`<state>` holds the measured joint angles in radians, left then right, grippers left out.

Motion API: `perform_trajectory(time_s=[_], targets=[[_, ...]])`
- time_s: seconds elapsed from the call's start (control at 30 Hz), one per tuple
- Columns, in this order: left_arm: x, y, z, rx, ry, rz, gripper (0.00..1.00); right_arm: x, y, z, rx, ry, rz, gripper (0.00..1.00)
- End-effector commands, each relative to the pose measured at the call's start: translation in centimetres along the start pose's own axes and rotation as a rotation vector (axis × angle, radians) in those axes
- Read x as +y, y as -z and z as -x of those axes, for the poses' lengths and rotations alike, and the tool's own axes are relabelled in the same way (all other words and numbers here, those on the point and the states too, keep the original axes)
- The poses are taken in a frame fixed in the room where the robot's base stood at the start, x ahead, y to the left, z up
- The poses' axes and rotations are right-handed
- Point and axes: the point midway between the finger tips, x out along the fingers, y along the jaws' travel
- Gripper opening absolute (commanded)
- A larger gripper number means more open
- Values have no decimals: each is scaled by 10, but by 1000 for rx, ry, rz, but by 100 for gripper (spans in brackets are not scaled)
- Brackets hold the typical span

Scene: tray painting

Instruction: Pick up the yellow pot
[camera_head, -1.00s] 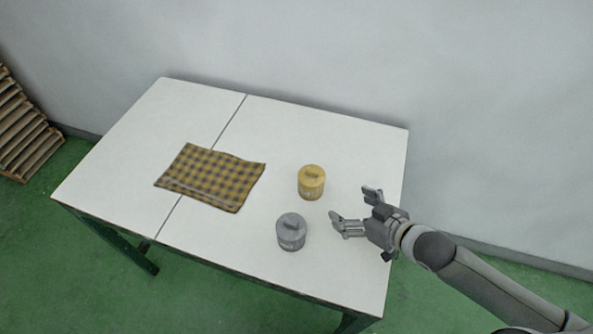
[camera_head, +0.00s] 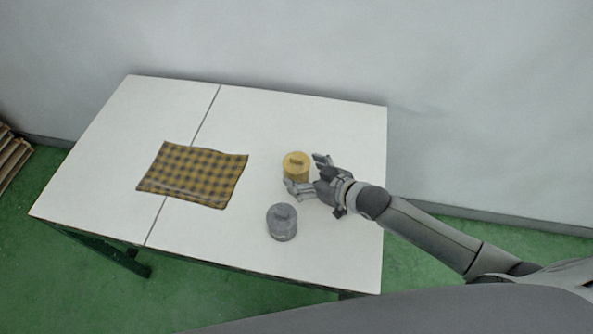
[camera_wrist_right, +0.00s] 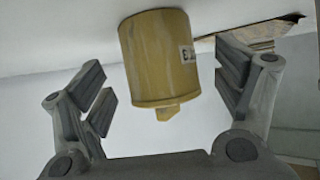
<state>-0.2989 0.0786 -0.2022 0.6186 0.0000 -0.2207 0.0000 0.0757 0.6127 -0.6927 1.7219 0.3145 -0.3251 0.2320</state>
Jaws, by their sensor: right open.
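The yellow pot (camera_head: 296,164) stands upright on the white table, with a lid and a small handle on top. My right gripper (camera_head: 305,174) is open and close to the pot, coming from the right. In the head view one finger is at the pot's near side and the other at its right. In the right wrist view the pot (camera_wrist_right: 158,58) appears upside down between the two open fingers (camera_wrist_right: 165,90), with gaps on both sides. A label shows on its side. My left gripper is not in view.
A grey lidded pot (camera_head: 282,223) stands nearer the front edge, in front of my right gripper. A yellow-and-dark checked cloth (camera_head: 194,174) lies to the left. The white table (camera_head: 250,120) is clear behind the yellow pot. A wooden slatted stack (camera_head: 12,155) is at far left.

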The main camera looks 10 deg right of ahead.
Motion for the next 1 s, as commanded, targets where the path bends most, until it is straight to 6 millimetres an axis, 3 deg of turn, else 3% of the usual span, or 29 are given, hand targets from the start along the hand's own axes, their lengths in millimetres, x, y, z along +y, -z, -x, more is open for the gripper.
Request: perform_trajectory(time_s=[0.2, 0.5, 1.0], targets=[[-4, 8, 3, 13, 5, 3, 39, 0, 1, -22, 1, 0, 0, 86], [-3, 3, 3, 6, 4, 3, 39, 0, 0, -25, 0, 0, 0, 86], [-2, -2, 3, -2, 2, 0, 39, 0, 2, -25, 4, 0, 1, 25]])
